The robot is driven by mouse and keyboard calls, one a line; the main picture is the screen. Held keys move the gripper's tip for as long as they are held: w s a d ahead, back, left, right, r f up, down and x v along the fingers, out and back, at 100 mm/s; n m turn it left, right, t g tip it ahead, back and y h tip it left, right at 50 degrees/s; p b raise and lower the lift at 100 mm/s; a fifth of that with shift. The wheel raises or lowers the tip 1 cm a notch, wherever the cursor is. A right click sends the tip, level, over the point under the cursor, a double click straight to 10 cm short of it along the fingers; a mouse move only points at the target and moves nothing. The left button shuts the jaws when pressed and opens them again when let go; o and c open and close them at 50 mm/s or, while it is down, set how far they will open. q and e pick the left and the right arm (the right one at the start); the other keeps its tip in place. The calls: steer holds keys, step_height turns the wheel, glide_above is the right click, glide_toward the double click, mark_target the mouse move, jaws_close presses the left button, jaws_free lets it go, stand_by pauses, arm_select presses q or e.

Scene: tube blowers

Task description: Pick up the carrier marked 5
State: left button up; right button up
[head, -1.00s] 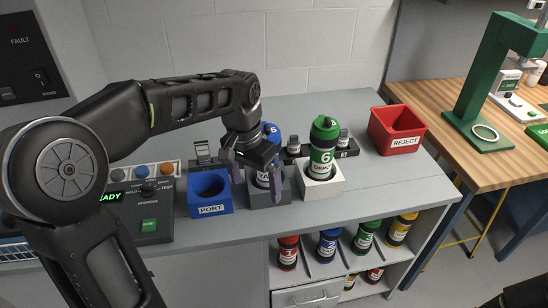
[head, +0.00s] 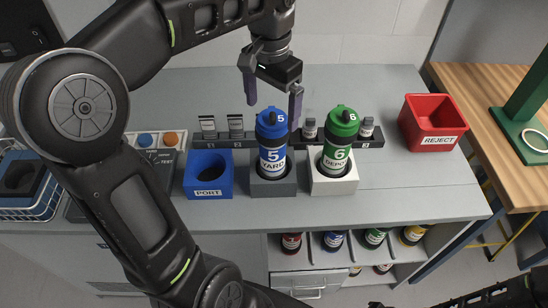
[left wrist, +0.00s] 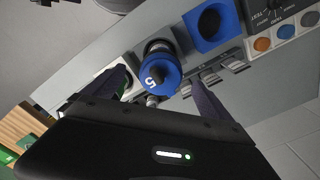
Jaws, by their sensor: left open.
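The carrier marked 5 (head: 271,143) is a blue bottle with a white band reading YARD. It stands upright in a dark grey square holder (head: 272,187) on the grey bench. My left gripper (head: 272,97) is open and empty, raised above and a little behind the carrier. In the left wrist view the blue cap of carrier 5 (left wrist: 160,72) lies between the two spread fingers (left wrist: 158,80), farther off than the tips and apart from them.
A green carrier marked 6 (head: 338,140) stands close on the right in a white holder (head: 334,184). A blue PORT box (head: 208,175) is on the left. A rail (head: 300,138) with small vials runs behind. A red REJECT bin (head: 433,122) stands at right.

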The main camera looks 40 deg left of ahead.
mark_target(272, 112)
arm_select(q)
steer(key=shift+f+b, duration=1.3)
steer(key=shift+f, duration=0.15)
steer(key=shift+w+r, duration=0.1)
steer(key=shift+f, duration=0.35)
step_height(272, 112, down, 4)
steer(key=shift+w+a+f+p, duration=0.1)
steer(key=shift+w+f+p, duration=0.05)
steer(key=shift+f+p, duration=0.15)
steer(key=shift+c, duration=0.3)
jaws_close()
